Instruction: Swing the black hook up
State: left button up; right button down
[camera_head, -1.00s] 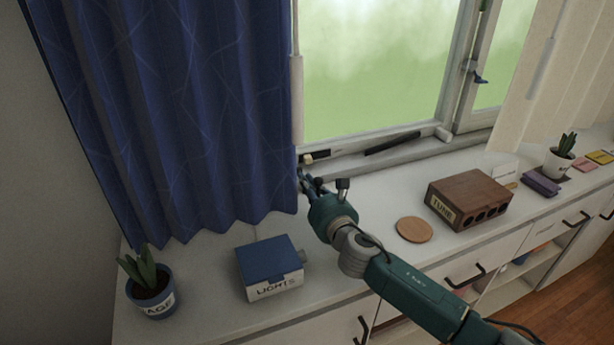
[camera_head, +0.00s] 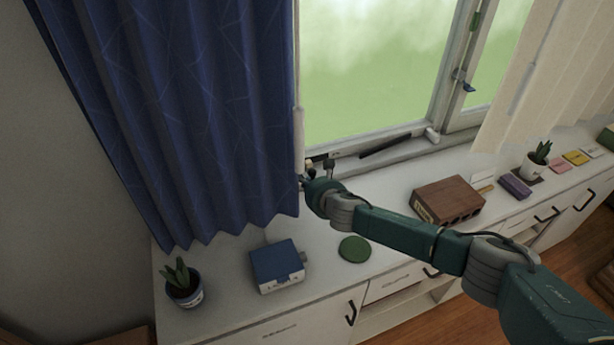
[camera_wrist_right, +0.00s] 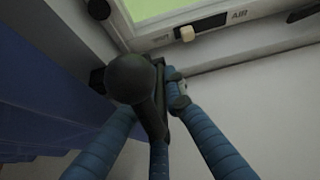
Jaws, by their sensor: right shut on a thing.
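My right gripper (camera_head: 308,182) is at the lower left corner of the window, beside the blue curtain's edge. In the right wrist view its blue, ribbed fingers (camera_wrist_right: 163,92) are closed around a dark piece with a round knob end, which looks like the black hook (camera_wrist_right: 127,78). The knob points toward the camera and covers part of the fingers and the hook's mount. In the head view the hook cannot be made out clearly at the fingers. My left gripper is not in view.
The blue curtain (camera_head: 190,110) hangs close on the left. A cream knob (camera_wrist_right: 187,33) sits on the window frame by an AIR label. A blue-lidded box (camera_head: 277,265), a green disc (camera_head: 354,249), a potted plant (camera_head: 182,282) and a brown block (camera_head: 447,200) stand on the cabinet top.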

jog(key=shift+w+r+g, duration=0.2)
jog(key=shift+r+g, duration=0.15)
jog(key=shift+g, duration=0.45)
jog(key=c, duration=1.8)
grip_release()
jog(key=shift+s, duration=0.1)
